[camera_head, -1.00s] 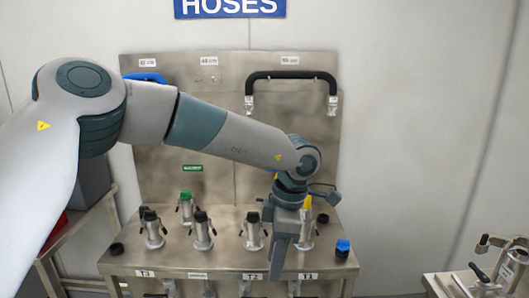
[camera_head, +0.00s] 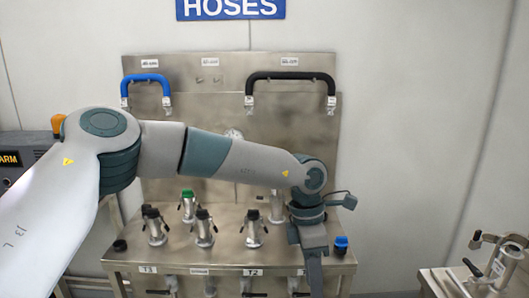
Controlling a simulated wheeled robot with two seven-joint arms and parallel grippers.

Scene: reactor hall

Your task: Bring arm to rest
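My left arm comes in from the left and crosses in front of the steel hose bench (camera_head: 225,265). My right gripper is not in view.
Several capped couplings stand on the bench, one with a green cap (camera_head: 187,194). A blue hose (camera_head: 145,78) and a black hose (camera_head: 290,76) hang on the back panel. A metal fixture (camera_head: 505,262) stands at right, with clear space between it and the bench.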

